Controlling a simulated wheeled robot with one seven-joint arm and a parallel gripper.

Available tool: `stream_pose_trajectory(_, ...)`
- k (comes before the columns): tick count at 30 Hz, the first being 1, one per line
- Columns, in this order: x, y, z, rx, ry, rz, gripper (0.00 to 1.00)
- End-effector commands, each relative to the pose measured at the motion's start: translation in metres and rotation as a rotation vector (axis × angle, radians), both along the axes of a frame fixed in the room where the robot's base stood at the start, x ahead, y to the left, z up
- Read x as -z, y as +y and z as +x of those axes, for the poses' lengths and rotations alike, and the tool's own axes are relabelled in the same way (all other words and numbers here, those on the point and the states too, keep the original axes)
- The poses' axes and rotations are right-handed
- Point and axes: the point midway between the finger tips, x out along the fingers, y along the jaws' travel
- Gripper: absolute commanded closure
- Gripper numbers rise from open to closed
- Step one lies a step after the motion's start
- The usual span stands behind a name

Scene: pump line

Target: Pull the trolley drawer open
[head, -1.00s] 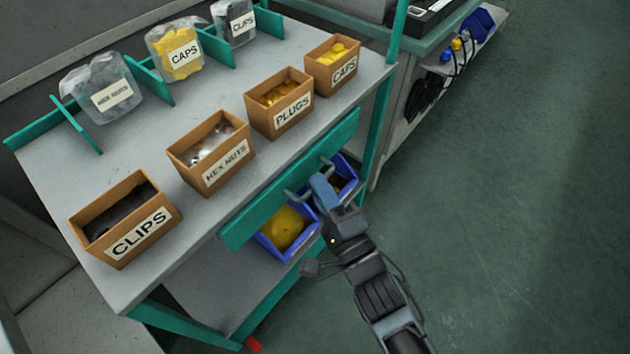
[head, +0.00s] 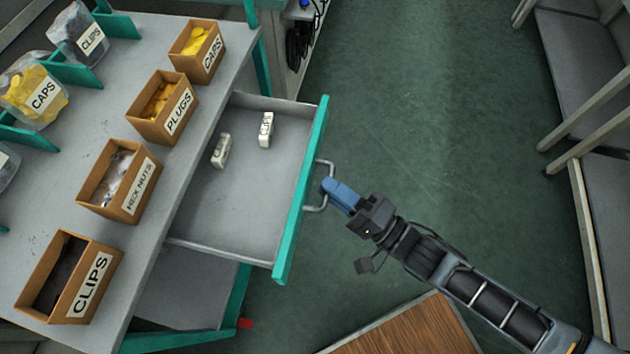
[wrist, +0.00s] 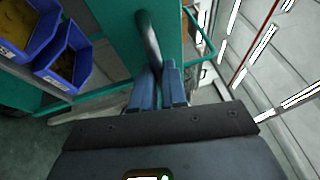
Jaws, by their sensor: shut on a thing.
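The trolley drawer (head: 240,205) stands well out from the trolley in the head view. It has a grey inside and a teal front (head: 303,190). Two small white labelled items (head: 266,130) lie in it toward the back. A grey bar handle (head: 322,188) sticks out from the drawer front, and it also shows in the wrist view (wrist: 148,40). My gripper (head: 330,189) is shut on this handle with its blue fingers. In the wrist view the fingers (wrist: 159,88) are close together at the handle, partly hiding its near end.
The trolley top (head: 190,130) carries cardboard boxes labelled clips, hex nuts, plugs and caps, with clear bags behind. A brown wooden surface (head: 410,330) lies below my arm. Grey benches (head: 590,100) stand at the right. Green floor between is clear. Blue bins (wrist: 30,35) show in the wrist view.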

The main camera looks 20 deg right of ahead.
Motion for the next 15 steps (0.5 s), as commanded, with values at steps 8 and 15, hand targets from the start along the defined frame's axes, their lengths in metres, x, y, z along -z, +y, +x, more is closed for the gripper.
stream_pose_trajectory(8, 0.0010, -0.0050, -0.0040, 0.000, 0.002, -0.002, 1.00)
stream_pose_trajectory(15, 0.0010, -0.0047, -0.0038, 0.000, 0.002, -0.002, 0.85)
